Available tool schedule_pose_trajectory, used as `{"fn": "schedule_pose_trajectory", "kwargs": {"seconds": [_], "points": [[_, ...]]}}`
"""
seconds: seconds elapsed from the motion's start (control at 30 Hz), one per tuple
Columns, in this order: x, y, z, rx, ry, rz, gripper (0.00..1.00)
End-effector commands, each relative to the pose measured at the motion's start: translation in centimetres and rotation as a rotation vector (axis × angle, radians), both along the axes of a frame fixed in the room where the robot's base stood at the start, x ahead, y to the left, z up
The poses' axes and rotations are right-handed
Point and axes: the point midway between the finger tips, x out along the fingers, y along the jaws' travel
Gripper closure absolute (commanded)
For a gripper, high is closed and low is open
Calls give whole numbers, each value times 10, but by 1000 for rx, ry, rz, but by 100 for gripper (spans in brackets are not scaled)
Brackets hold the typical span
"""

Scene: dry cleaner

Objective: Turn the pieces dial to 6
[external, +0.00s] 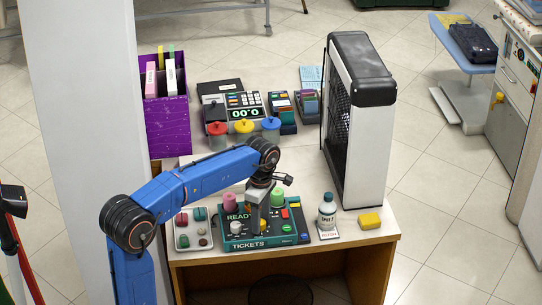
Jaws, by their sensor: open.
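A dark green panel (285,240) marked "READY" and "TICKETS" lies on the front of the counter. It carries a pink knob (230,202), a green knob (278,197), a white knob (236,228) and a yellow knob (263,226). Their small labels are unreadable, so I cannot tell which is the pieces dial or its setting. My blue arm reaches in from the left. My gripper (258,222) points down over the middle of the panel, beside the yellow knob, and is open. I cannot tell whether it touches anything. The arm's end hides part of the panel.
A tray of small pieces (184,243) lies left of the panel. A white bottle (327,211) and yellow sponge (369,221) stand right. Jars with coloured lids (244,127) and a register (245,107) stand behind. A tall white-and-black unit (369,135) bounds the right.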

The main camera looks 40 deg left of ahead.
Motion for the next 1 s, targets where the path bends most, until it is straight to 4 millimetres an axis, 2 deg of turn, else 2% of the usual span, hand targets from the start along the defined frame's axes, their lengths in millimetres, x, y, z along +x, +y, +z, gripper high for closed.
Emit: {"fn": "schedule_pose_trajectory", "kwargs": {"seconds": [0.17, 0.33, 0.67, 1.0], "points": [[0, 0, 0, 0, 0, 0, 55], [0, 0, 0, 0, 0, 0, 95], [0, 0, 0, 0, 0, -29, 96], [0, -1, 0, -1, 0, -234, 96]]}}
